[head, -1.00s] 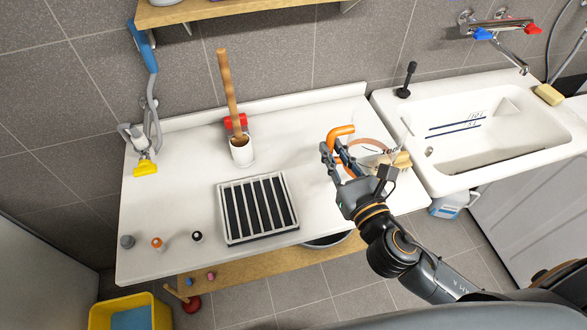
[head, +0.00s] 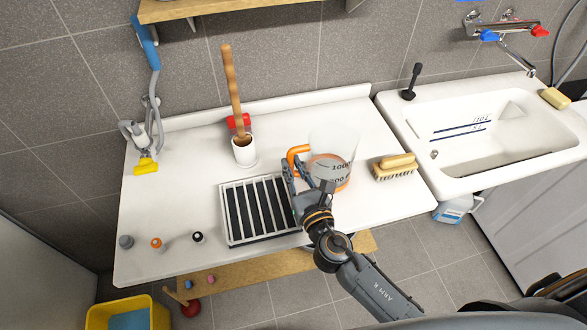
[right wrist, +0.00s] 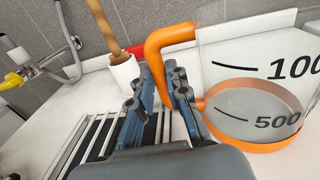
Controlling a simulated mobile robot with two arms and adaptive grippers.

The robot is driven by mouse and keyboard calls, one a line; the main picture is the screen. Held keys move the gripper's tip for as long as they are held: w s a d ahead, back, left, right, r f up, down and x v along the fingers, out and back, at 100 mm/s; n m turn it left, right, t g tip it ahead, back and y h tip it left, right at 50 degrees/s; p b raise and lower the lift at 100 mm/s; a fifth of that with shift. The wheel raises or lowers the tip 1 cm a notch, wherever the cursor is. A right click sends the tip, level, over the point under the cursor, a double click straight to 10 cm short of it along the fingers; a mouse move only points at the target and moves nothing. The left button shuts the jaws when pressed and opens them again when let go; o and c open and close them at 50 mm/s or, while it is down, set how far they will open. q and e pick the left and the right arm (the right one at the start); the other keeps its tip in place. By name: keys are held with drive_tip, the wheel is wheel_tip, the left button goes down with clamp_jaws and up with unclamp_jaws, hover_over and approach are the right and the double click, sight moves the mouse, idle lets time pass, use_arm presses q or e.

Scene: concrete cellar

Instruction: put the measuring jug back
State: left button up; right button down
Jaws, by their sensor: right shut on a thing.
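The measuring jug (head: 336,150) is clear, with an orange handle, an orange base ring and black volume marks. In the head view it is upright at the right-middle of the white counter. My right gripper (head: 290,172) is shut on its orange handle, at the jug's left side. In the right wrist view the orange handle (right wrist: 165,42) runs down between the fingers, and the jug body (right wrist: 258,95) is to the right. Whether its base touches the counter I cannot tell. My left gripper is not in view.
A black-slatted white rack (head: 225,222) lies just left of my right gripper. A scrubbing brush (head: 394,168) lies right of the jug, near the sink (head: 470,165). A white holder with a wooden handle (head: 243,152) stands behind. The counter's front-right is clear.

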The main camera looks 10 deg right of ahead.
drive_tip(key=shift+r, duration=0.1)
drive_tip(key=c, duration=1.3)
unclamp_jaws()
drive_tip(key=s+b, duration=0.1)
drive_tip(key=s, duration=0.2)
drive_tip(key=s+d+b, duration=0.1)
drive_tip(key=s, duration=0.3)
drive_tip(key=s+b, duration=0.1)
drive_tip(key=s, duration=0.3)
drive_tip(key=shift+d+b, duration=0.2)
drive_tip(key=shift+b, duration=0.1)
drive_tip(key=shift+s+d, duration=0.1)
drive_tip(key=shift+s, duration=0.4)
